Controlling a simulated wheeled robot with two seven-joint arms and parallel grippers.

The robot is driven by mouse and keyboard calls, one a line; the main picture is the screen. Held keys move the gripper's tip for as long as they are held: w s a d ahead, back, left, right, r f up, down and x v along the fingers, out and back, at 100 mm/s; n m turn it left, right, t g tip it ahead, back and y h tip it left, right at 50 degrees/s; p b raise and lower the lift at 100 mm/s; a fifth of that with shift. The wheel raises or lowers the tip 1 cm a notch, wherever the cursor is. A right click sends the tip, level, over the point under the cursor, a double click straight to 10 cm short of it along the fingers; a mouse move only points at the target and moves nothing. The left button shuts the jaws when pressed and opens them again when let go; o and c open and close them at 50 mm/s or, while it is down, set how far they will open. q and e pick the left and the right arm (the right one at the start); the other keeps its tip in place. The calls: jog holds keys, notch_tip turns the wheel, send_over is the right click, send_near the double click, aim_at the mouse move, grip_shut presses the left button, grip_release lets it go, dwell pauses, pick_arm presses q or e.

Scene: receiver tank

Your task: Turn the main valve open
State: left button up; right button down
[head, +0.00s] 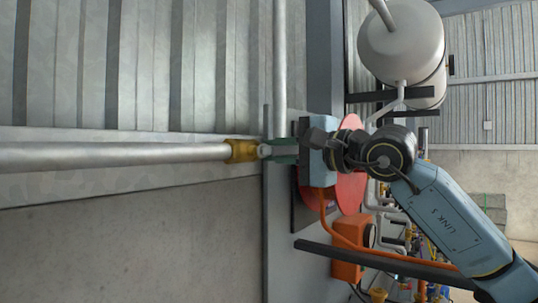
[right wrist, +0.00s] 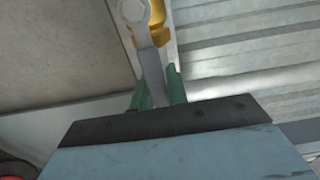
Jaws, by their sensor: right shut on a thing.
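The main valve (head: 241,151) is a yellow body at the end of a thick grey pipe (head: 120,155) in the head view. Its grey lever (head: 277,150) points right from the valve, roughly in line with the pipe in the picture. In the right wrist view, the yellow valve body (right wrist: 158,22) is at the top, with the lever (right wrist: 152,68) running down from it. My right gripper (head: 284,151) has its green fingers shut around the lever; both fingers (right wrist: 160,90) flank it in the wrist view. The lever's far end is hidden by the gripper. My left gripper is not in view.
A corrugated wall (head: 130,65) and a concrete strip (head: 130,240) lie beside the pipe. A red round part (head: 349,190) and an orange box (head: 347,262) are close behind my right wrist. A whitish tank (head: 400,45) stands at the upper right.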

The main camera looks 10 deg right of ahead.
jog(key=shift+r, duration=0.1)
jog(key=c, duration=1.4)
grip_release()
jog(key=shift+s, duration=0.1)
jog(key=b+v, duration=0.1)
jog(key=v, duration=0.6)
jog(key=b+v, duration=0.1)
jog(key=v, duration=0.6)
jog(key=shift+w+d+f, duration=0.2)
jog(key=shift+d+f, duration=0.05)
jog(key=shift+d, duration=0.05)
